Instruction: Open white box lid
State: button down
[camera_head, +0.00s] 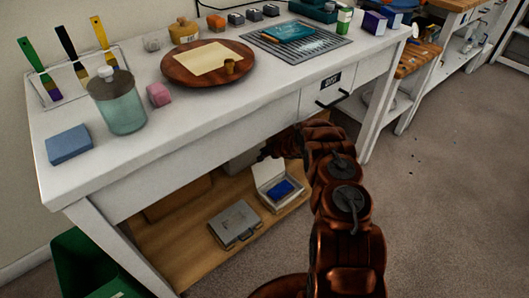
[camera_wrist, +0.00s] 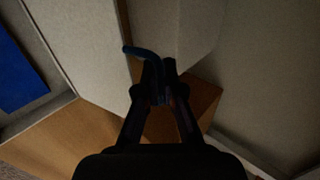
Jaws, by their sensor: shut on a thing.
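The white box (camera_head: 288,203) stands on the wooden lower shelf under the table. It is open, and a blue item (camera_head: 283,189) lies inside; the blue also shows at the left edge of the wrist view (camera_wrist: 20,70). A pale panel, which looks like the raised lid (camera_head: 268,171), stands at the box's back side. My gripper (camera_wrist: 158,97) is shut on a dark curved handle (camera_wrist: 143,53) beside pale panels in the wrist view. Which panel carries the handle is hard to tell in the dim light. In the head view my arm hides part of this area.
A grey metal case (camera_head: 234,224) lies on the shelf (camera_head: 190,262) in front of the box. The white tabletop (camera_head: 200,135) and its drawer (camera_head: 327,92) overhang the shelf closely. A green bin (camera_head: 85,265) stands at the left. Open floor lies at the right.

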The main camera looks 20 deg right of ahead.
jog(key=shift+d, duration=0.1)
jog(key=c, duration=1.3)
grip_release()
jog(key=shift+s+r, duration=0.1)
jog(key=shift+v, duration=5.85)
